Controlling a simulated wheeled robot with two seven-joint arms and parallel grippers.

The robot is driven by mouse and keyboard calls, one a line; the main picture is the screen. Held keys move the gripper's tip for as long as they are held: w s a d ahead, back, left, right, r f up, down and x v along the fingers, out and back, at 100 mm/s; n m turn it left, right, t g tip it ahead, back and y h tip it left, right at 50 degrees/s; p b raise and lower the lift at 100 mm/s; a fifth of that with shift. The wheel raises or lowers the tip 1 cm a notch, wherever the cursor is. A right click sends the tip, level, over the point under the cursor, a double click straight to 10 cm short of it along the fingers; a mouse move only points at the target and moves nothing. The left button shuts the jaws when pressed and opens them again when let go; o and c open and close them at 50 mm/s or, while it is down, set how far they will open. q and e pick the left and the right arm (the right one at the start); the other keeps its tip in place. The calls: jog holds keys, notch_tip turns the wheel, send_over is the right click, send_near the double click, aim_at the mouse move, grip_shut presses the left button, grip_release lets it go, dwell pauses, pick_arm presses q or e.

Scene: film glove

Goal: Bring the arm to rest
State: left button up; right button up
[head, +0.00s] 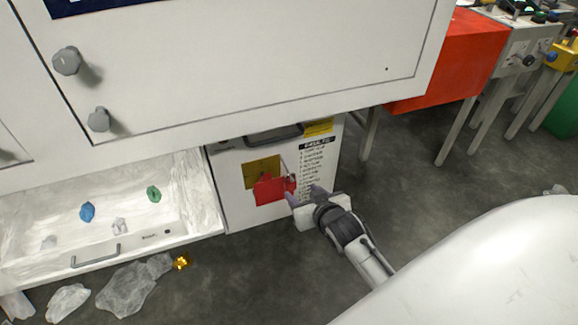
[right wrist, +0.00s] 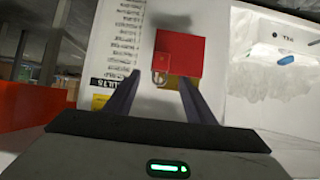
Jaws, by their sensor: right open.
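My right arm comes in from the lower right in the head view. Its gripper (head: 303,193) is in front of the lower white cabinet panel (head: 240,215), near a red box-like piece (head: 270,189) on a yellow patch. In the right wrist view, the two dark fingers of my right gripper (right wrist: 156,85) stand apart. The red piece (right wrist: 182,52) shows beyond and between them, with a small metal loop at its lower edge. Nothing is seen held between the fingers. My left gripper is not in view.
An open white drawer (head: 75,262) at the left holds small blue (head: 87,211) and green (head: 154,194) items. Crumpled clear film (head: 135,283) and a gold scrap (head: 181,262) lie on the floor. A red cabinet (head: 445,65) and machine legs stand at the right. Grey floor lies between.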

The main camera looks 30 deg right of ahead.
jog(key=shift+s+a, duration=0.1)
jog(key=shift+s, duration=0.2)
